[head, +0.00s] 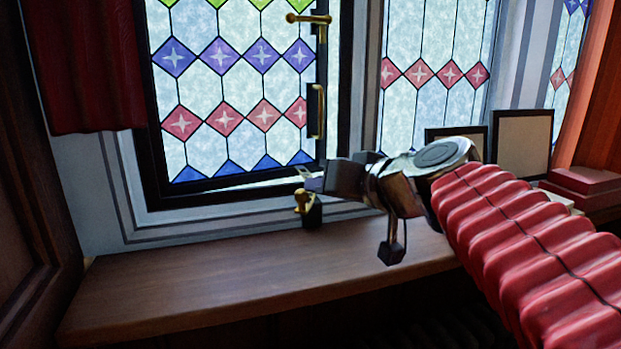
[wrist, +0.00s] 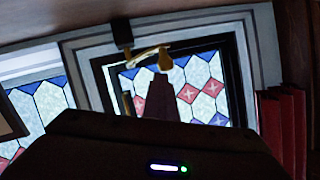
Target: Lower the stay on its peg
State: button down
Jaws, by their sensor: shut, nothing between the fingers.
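My gripper (head: 312,184) is shut and empty at the bottom right corner of the leaded window (head: 262,95). Its dark fingertips are just above a brass peg fitting (head: 303,202) on a dark block at the sill. In the wrist view the shut fingers (wrist: 158,92) point at a brass knob (wrist: 165,62). A thin, pale brass bar (wrist: 148,54), which looks like the stay, runs beside that knob. I cannot tell whether the bar sits on the peg or whether my fingers touch it.
A wooden ledge (head: 200,290) runs below the window and is clear. A brass handle (head: 308,19) and a brass pull (head: 316,110) are on the window frame. A red curtain (head: 85,65) hangs at left. Picture frames (head: 522,143) and red boxes (head: 580,188) stand at right.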

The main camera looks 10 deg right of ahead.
jog(key=w+d+r+v, duration=0.1)
jog(key=v, duration=1)
jog(key=shift+s+r, duration=0.25)
jog(key=shift+r, duration=0.05)
jog(key=shift+d, duration=0.15)
dwell(0.4)
